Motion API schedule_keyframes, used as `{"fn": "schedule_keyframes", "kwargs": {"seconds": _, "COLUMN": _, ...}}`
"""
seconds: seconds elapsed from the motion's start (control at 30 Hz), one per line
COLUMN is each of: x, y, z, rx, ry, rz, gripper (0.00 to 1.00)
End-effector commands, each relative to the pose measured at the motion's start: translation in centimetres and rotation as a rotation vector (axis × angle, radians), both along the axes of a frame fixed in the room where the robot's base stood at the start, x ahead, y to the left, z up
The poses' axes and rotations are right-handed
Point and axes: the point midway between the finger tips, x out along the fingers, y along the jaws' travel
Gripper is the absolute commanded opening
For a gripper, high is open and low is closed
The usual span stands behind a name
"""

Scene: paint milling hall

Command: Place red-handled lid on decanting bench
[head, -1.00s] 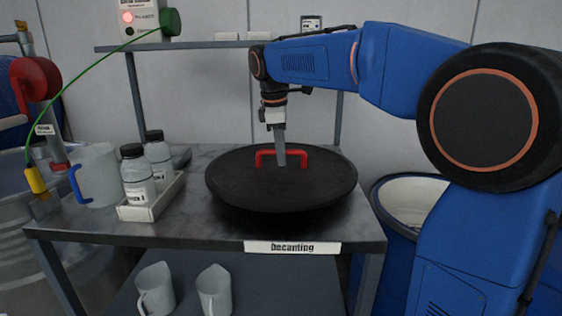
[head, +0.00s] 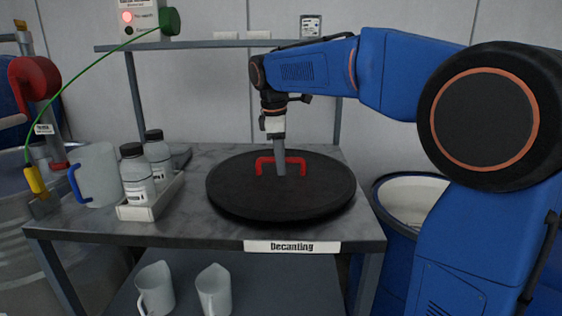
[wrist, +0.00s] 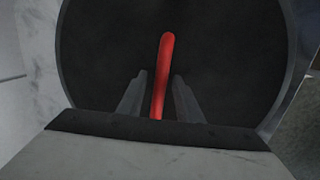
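The round black lid (head: 230,197) lies flat on the decanting bench (head: 350,228), near its right end. Its red handle (head: 297,160) stands up from the middle. My gripper (head: 280,172) reaches down over the lid at the handle. In the wrist view the two grey fingers (wrist: 160,76) stand on either side of the red handle (wrist: 166,50), with a narrow gap on each side, so the gripper is open around it. The dark lid (wrist: 100,50) fills most of that view.
A white tray (head: 150,209) with bottles and a blue-handled jug (head: 97,170) stand on the left of the bench. Jugs (head: 213,290) stand on the lower shelf. An open blue drum (head: 410,200) is to the right. Bare bench top lies between tray and lid.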

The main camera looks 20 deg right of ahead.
Motion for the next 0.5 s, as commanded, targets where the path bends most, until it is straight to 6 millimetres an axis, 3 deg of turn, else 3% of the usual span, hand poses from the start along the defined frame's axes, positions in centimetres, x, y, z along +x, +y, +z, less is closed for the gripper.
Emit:
{"fn": "schedule_keyframes", "kwargs": {"seconds": 0.17, "x": -0.1, "y": 0.2, "z": 1.6, "rx": 0.001, "ry": -0.003, "rz": 0.001, "gripper": 0.32}}
{"fn": "schedule_keyframes", "kwargs": {"seconds": 0.5, "x": -0.7, "y": 1.1, "z": 8.0, "rx": 0.001, "ry": -0.003, "rz": 0.001, "gripper": 0.32}}
